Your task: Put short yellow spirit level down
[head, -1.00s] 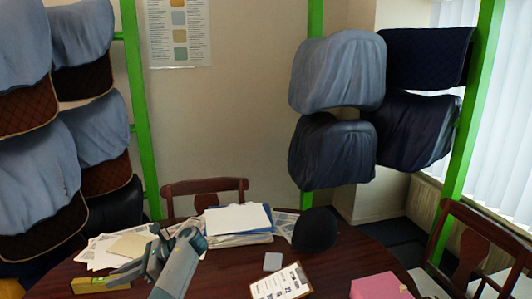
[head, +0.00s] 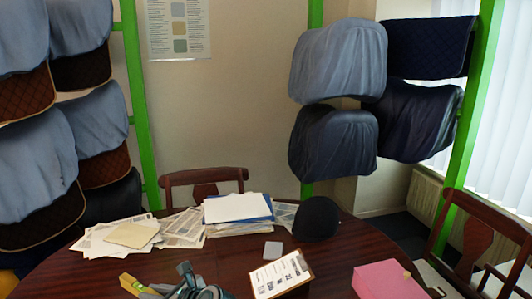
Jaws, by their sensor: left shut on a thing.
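The short yellow spirit level (head: 130,284) is at the bottom edge of the head view, left of centre, over the front left part of the dark wooden table. My left gripper (head: 152,290) comes in from the bottom edge and is shut on the level, at its right end. The lower part of the level and of the gripper is cut off by the frame. I cannot tell whether the level touches the table. My right gripper is not in view.
Loose papers (head: 180,228) and a paper stack (head: 238,208) lie at the back of the table (head: 215,262). A dark cap (head: 316,219), a grey square (head: 273,250), a clipboard (head: 280,274) and a pink box (head: 388,280) stand right. Bare wood lies between papers and gripper.

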